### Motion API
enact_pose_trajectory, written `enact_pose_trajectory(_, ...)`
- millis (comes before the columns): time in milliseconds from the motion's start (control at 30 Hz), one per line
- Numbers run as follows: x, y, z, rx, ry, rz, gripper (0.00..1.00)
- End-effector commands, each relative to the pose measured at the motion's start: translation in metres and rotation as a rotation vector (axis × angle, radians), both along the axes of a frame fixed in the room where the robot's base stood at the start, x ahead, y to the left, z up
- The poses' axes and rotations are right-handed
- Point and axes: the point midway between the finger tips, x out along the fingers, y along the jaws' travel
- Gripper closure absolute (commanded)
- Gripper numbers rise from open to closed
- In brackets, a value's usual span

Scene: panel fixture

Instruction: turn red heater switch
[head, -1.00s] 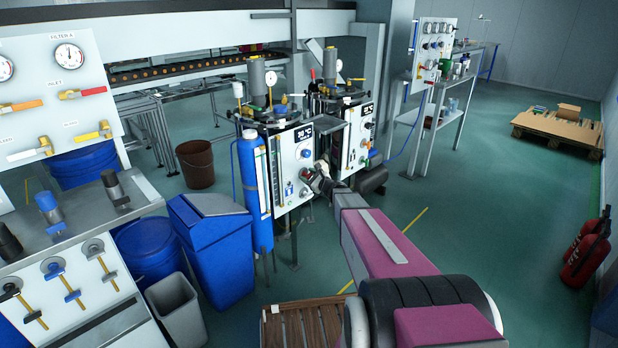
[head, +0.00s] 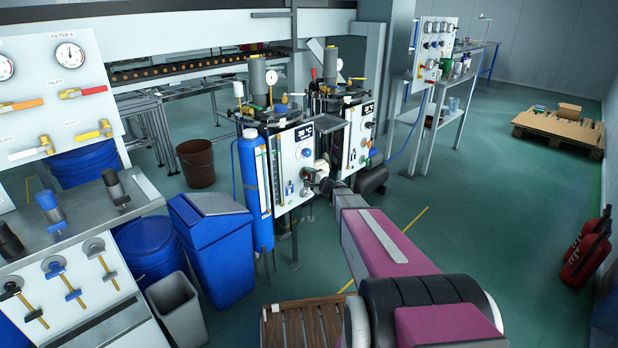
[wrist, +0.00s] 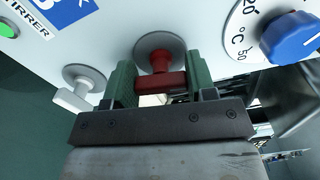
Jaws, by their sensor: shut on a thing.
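The red heater switch (wrist: 160,78) is in the upper middle of the wrist view, a red knob with a bar handle on a round grey plate. My gripper (wrist: 154,88) has one green finger on each side of it and is shut on its handle. In the head view my gripper (head: 316,182) is at the lower right front of the white panel (head: 291,190). The switch is mostly hidden there by the gripper.
In the wrist view a white switch (wrist: 84,88) sits left of the red one, and a blue dial (wrist: 292,38) sits to the right. A blue cylinder (head: 254,190) stands left of the panel, and a second similar unit (head: 356,140) stands close behind right. Open floor lies to the right.

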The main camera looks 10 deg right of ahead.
Motion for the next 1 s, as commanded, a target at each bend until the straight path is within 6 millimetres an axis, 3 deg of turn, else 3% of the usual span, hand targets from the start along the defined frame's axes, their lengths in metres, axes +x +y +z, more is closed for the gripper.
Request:
enact_pose_trajectory(400, -0.0011, 0.0, -0.0017, -0.14, -0.099, -0.001, 0.73)
enact_pose_trajectory(933, -0.0012, 0.0, -0.0019, -0.159, -0.112, 0.0, 0.73)
enact_pose_trajectory(967, -0.0012, 0.0, -0.0019, -0.159, -0.112, 0.0, 0.39)
enact_pose_trajectory(1000, -0.0011, 0.0, -0.0019, -0.158, -0.111, 0.0, 0.26)
